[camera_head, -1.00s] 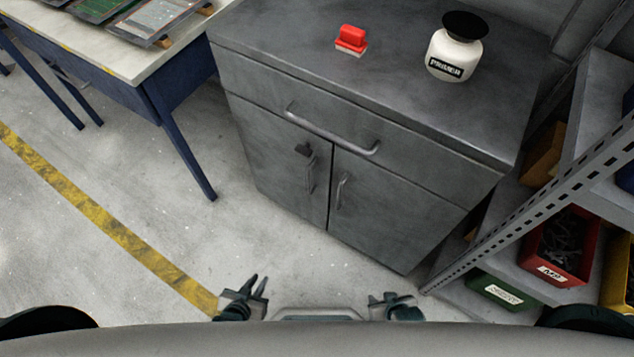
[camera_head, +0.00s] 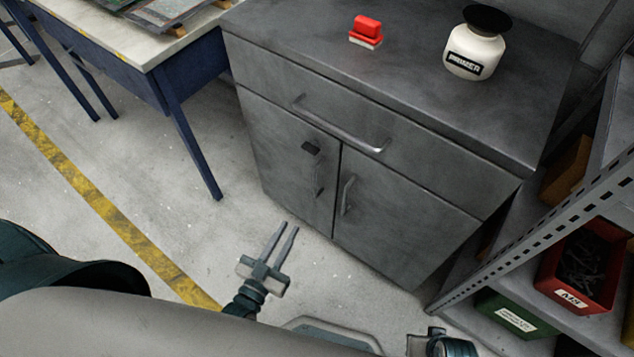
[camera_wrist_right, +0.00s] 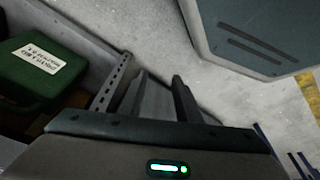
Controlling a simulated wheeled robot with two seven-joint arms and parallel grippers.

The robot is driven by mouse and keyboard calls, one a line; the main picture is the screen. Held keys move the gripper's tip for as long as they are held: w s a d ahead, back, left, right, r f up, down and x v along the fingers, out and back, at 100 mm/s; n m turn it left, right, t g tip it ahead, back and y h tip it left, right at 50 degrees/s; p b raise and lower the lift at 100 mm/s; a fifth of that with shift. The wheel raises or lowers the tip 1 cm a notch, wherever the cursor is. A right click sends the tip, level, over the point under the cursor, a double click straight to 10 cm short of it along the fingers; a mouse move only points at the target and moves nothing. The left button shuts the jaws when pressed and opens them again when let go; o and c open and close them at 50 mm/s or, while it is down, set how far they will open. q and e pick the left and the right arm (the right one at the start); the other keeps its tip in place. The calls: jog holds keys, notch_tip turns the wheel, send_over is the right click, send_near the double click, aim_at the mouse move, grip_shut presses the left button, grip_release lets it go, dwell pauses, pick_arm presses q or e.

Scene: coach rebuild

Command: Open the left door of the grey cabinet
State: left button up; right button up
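The grey cabinet (camera_head: 410,175) stands ahead with a drawer across the top and two doors below. Its left door (camera_head: 276,147) is closed and has a vertical handle (camera_head: 318,179) near the middle seam, with a small dark latch-like piece (camera_head: 311,147) above it. The right door (camera_head: 395,215) is closed too. My left gripper (camera_head: 279,238) is in front of and below the left door, apart from it, its two fingers slightly parted and empty. My right gripper (camera_wrist_right: 160,85) has its fingers apart with nothing between them; in the head view it shows only partly at the bottom edge.
A blue-legged workbench (camera_head: 180,75) is at left. A metal shelf with red (camera_head: 580,265) and green (camera_head: 510,312) bins is close at right. The floor before the left door is clear.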

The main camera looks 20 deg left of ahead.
aim_at(314, 184)
pick_arm(q)
jog(key=w+d, duration=0.1)
jog(key=w, duration=1)
jog(key=w+d, duration=0.1)
jog(key=w, duration=0.5)
jog(key=shift+d, duration=0.3)
grip_shut()
